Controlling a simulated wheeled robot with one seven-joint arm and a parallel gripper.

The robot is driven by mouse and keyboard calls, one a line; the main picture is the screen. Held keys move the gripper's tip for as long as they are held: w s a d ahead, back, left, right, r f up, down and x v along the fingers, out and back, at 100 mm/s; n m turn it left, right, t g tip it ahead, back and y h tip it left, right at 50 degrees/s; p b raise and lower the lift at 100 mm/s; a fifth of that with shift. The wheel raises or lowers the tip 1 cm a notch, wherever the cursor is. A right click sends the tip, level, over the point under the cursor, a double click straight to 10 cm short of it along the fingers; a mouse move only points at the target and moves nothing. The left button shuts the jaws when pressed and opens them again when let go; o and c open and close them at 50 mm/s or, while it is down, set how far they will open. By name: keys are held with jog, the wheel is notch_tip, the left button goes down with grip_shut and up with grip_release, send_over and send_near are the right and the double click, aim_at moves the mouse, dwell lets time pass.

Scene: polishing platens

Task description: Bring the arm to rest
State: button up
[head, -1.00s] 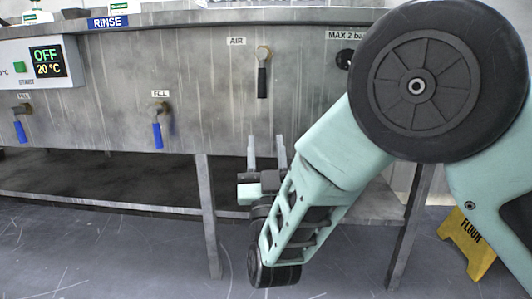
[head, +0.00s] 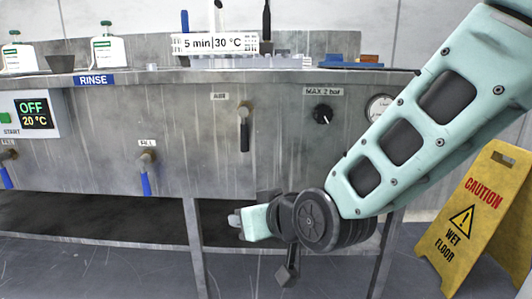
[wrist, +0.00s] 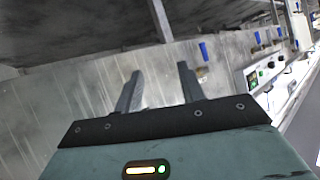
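My gripper (wrist: 159,84) shows in the wrist view with its two fingers apart and nothing between them. In the head view my arm reaches down from the upper right. Its wrist end hangs low in front of the steel bench (head: 100,140), near the bench's lower edge. The fingers are hard to make out there, and I cannot tell whether any part touches the bench. In the wrist view the bench front lies beyond the fingers, seen tilted.
The AIR lever (head: 244,128), the MAX 2 bar knob (head: 322,113) and a gauge (head: 379,107) are on the bench front. Blue-handled FILL taps (head: 146,175) are at left. A yellow wet-floor sign (head: 478,212) stands at right. White bottles (head: 109,53) stand on top.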

jog(key=s+d+r+n+g+h+p, duration=0.1)
jog(key=s+d+r+g+h+p, duration=0.3)
jog(key=s+d, duration=0.6)
jog(key=s+d+r+n+g+h+p, duration=0.1)
jog(key=s+d+g+h+p, duration=0.35)
jog(key=s, duration=0.85)
notch_tip(320, 180, up, 37)
jog(key=d+g+y+p, duration=0.1)
jog(key=d+y+p, duration=0.1)
jog(key=p, duration=3.5)
jog(key=shift+w+d+f, duration=0.2)
jog(key=shift+w+d, duration=0.15)
